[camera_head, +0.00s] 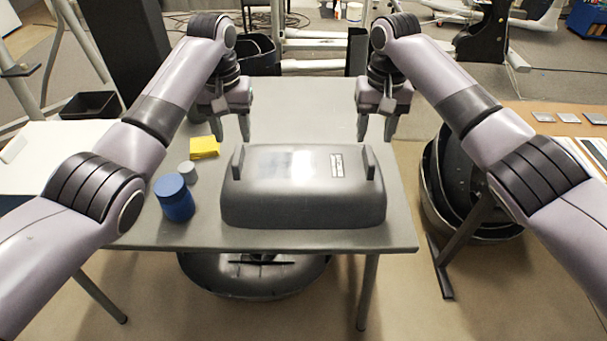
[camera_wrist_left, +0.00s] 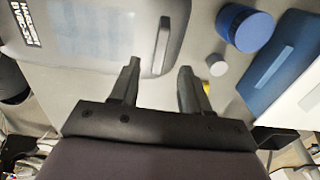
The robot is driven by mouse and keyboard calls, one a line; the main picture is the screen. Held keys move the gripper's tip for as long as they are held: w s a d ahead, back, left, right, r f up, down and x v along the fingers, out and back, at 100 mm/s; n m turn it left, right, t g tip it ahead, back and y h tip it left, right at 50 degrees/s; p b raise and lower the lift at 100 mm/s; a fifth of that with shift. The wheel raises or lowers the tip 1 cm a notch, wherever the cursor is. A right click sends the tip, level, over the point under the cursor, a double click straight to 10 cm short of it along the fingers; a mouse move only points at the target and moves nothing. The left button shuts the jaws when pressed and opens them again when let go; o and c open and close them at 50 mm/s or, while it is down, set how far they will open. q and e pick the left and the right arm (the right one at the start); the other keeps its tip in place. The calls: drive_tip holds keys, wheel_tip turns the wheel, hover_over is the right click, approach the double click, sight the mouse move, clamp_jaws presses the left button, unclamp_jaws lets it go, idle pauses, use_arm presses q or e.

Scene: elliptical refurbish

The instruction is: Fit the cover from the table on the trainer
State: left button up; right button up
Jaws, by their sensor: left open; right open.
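The cover (camera_head: 300,200) is a dark grey, box-like shell with a raised tab at each end and a small label on top. It lies on the grey table (camera_head: 300,98), and part of it shows at the upper left of the left wrist view (camera_wrist_left: 95,30). My left gripper (camera_head: 231,138) is open and empty beyond the cover's left end; its two fingers also show in the left wrist view (camera_wrist_left: 157,75). My right gripper (camera_head: 376,138) is open and empty beyond the cover's right end. I cannot make out for certain which thing is the trainer.
A blue jar (camera_head: 175,200), a small grey cap (camera_head: 188,171) and a yellow block (camera_head: 204,147) stand left of the cover. Nested dark shells (camera_head: 470,205) are right of the table. Another dark rounded thing (camera_head: 255,278) is under it. The table's far part is clear.

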sight(237, 154)
use_arm(q)
wheel_tip(237, 154, down, 7)
drive_tip(key=shift+f, duration=0.15)
use_arm(e)
wheel_tip(237, 154, down, 7)
drive_tip(key=shift+f, duration=0.15)
use_arm(q)
clamp_jaws()
use_arm(e)
clamp_jaws()
use_arm(q)
drive_tip(key=shift+w, duration=0.1)
use_arm(e)
drive_tip(key=shift+w, duration=0.1)
